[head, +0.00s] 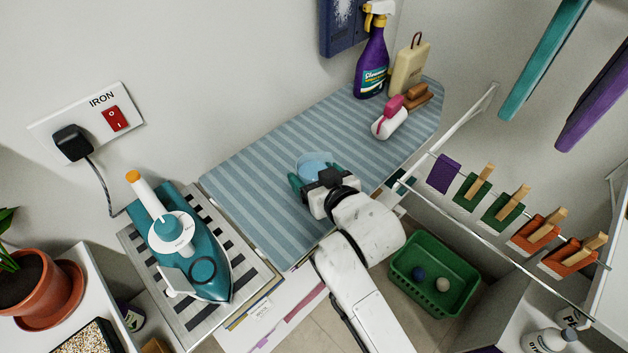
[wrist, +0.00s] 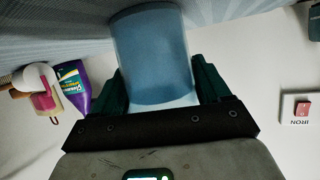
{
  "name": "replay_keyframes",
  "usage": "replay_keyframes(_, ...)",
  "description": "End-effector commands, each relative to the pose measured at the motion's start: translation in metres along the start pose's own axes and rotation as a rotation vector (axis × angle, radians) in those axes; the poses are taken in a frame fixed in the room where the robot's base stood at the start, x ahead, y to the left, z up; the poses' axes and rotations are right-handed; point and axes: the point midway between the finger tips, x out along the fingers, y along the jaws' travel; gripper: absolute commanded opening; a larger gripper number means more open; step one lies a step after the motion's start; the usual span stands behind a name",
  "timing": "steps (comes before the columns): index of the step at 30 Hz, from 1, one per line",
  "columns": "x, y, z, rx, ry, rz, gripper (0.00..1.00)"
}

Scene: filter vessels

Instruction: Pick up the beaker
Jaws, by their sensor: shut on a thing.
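The beaker (head: 314,163) is a translucent light-blue vessel over the striped ironing board (head: 245,190). In the wrist view the beaker (wrist: 152,55) fills the upper middle, between the two green fingers. My gripper (head: 313,180) is shut on the beaker, one finger on each side; it also shows in the wrist view (wrist: 160,90). The lower part of the beaker is hidden by my gripper in the head view. I cannot tell whether its base touches the board.
A teal iron (head: 190,255) stands on a metal rest at left. A purple spray bottle (head: 372,60), a beige bottle (head: 409,68) and a pink-and-white item (head: 389,120) stand at the board's far end. A rack with pegged cloths (head: 508,208) is at right, above a green basket (head: 433,275).

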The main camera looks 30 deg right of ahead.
Motion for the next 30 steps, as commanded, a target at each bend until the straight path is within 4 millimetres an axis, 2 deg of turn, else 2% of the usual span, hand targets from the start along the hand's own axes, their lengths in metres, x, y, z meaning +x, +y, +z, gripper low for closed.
replay_keyframes(1, 0.000, 0.000, 0.000, 0.000, 0.000, 0.000, 0.52)
replay_keyframes(5, 0.000, 0.000, 0.000, 0.000, -0.001, 0.000, 0.41)
replay_keyframes(17, -0.003, -0.001, -0.007, 0.000, 0.002, -0.001, 0.40)
replay_keyframes(22, -0.011, -0.002, -0.030, -0.001, 0.007, -0.001, 0.40)
replay_keyframes(30, -0.080, -0.004, -0.066, 0.001, 0.006, -0.003, 0.40)
